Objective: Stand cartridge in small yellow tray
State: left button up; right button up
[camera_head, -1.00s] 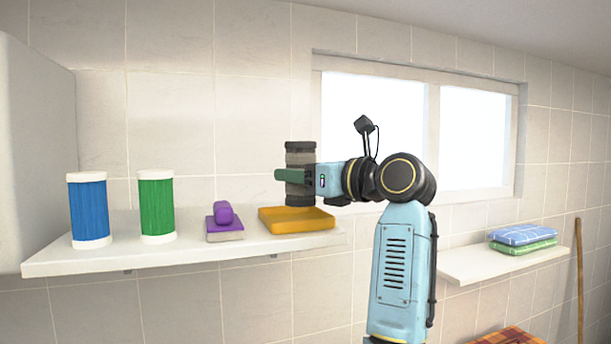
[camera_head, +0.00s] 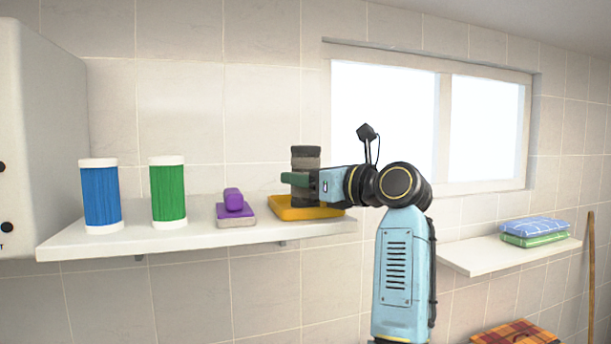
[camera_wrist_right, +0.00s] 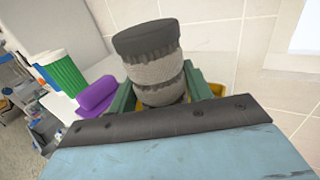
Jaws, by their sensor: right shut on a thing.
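The cartridge is a grey cylinder with dark ends (camera_head: 305,158); it stands upright at the small yellow tray (camera_head: 283,209) on the shelf. It also shows large in the right wrist view (camera_wrist_right: 149,62). My right gripper (camera_head: 300,180) is shut around the cartridge's middle, with green fingers on either side. The cartridge's lower end is low over or on the tray floor; I cannot tell whether it touches. In the right wrist view the tray is mostly hidden behind the fingers. My left gripper is not in view.
The white shelf (camera_head: 130,238) also holds a blue roll (camera_head: 101,196), a green roll (camera_head: 168,192) and a purple-topped sponge or brush (camera_head: 235,208), left of the tray. A lower shelf (camera_head: 480,258) at right bears folded towels (camera_head: 534,230). A white cabinet (camera_head: 45,130) is at far left.

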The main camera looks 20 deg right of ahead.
jog(key=shift+w+f, duration=0.15)
jog(key=shift+f, duration=0.45)
jog(key=o, duration=1.1)
jog(key=shift+s+d+f+b, duration=0.1)
jog(key=shift+s+d+b, duration=0.15)
jog(key=shift+s+b, duration=0.15)
jog(key=b+v, duration=0.1)
jog(key=v, duration=0.3)
jog(key=r+b+v, duration=0.1)
jog(key=v, duration=0.3)
jog(key=b+v, duration=0.1)
jog(key=v, duration=0.3)
jog(key=shift+s+d+r, duration=0.15)
jog(key=shift+s+r, duration=0.05)
jog(key=shift+s, duration=0.15)
